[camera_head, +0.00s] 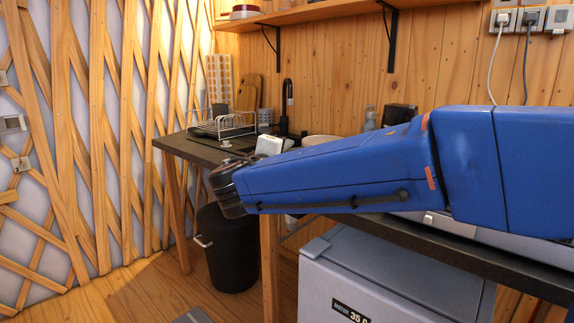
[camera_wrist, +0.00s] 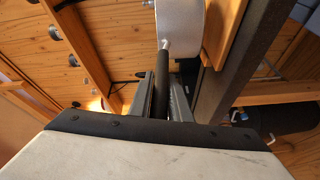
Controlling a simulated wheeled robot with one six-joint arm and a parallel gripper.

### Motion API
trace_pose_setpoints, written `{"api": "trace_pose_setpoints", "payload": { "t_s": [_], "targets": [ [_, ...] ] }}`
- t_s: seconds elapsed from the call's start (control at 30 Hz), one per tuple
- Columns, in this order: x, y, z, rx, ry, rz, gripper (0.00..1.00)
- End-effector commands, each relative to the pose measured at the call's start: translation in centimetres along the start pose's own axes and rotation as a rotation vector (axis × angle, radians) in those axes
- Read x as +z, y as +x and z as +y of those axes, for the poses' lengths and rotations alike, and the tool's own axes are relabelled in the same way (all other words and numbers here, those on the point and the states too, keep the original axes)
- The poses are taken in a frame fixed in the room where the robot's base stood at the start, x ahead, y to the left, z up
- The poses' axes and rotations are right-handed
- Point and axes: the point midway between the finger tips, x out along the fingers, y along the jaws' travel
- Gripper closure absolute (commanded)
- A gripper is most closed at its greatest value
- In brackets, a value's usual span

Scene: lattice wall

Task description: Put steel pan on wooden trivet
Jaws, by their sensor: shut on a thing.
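In the wrist view, my gripper (camera_wrist: 164,92) is shut on the dark handle of the steel pan (camera_wrist: 180,24). The pan's grey metal body shows at the top, ahead of the fingers, partly cut off by the frame. A wood-coloured slab, which looks like the wooden trivet (camera_wrist: 226,36), lies right beside the pan, between it and the dark counter edge. I cannot tell whether pan and slab touch. In the head view, my blue arm stretches across the counter; gripper, pan and trivet do not show there.
The dark counter (camera_head: 200,150) runs along the wooden wall, with a dish rack (camera_head: 228,124), a black tap (camera_head: 287,105) and a pale bowl (camera_head: 318,140) on it. Below stand a black bin (camera_head: 230,250) and a grey fridge box (camera_head: 375,280). A shelf (camera_head: 300,13) hangs above.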

Motion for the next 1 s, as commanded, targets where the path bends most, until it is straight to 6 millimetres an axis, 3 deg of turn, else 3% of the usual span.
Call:
{"api": "trace_pose_setpoints", "payload": {
  "t_s": [0.3,0.7,0.73,0.8,1.0],
  "targets": [
    [0.7,0.0,-3.2,0.0,-0.002,0.001,1.0],
    [0.8,0.0,-3.7,0.001,0.0,0.001,1.0],
    [0.8,0.0,-3.7,0.0,0.0,0.001,0.76],
    [0.8,0.0,-3.7,0.0,0.0,0.001,0.64],
    [0.8,0.0,-3.7,0.0,0.0,0.001,0.64]
  ]
}}
